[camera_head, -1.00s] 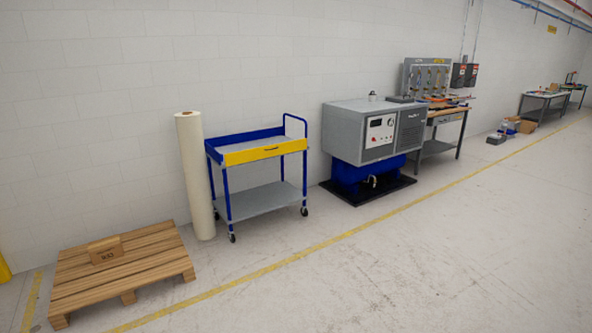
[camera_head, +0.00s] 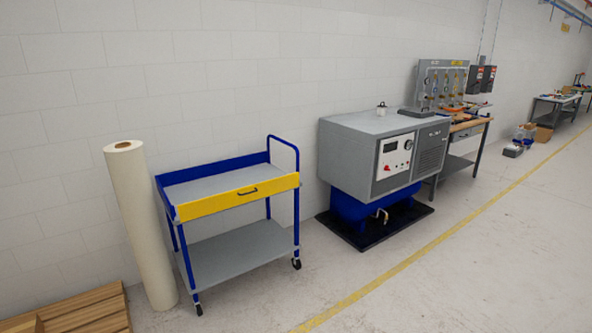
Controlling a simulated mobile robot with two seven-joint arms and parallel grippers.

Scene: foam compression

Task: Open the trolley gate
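The trolley (camera_head: 232,253) stands against the white wall, left of the middle in the head view. It has blue posts, a grey top tray and a grey lower shelf, both looking empty. The gate stands upright and closed along the front edge. A blue push bar rises at the trolley's right end. Neither of my grippers is in view.
A tall cream roll (camera_head: 142,228) stands close by the trolley's left side. A wooden pallet (camera_head: 85,312) lies at the lower left. A grey machine on a blue base (camera_head: 384,157) stands to the right. The floor in front is clear.

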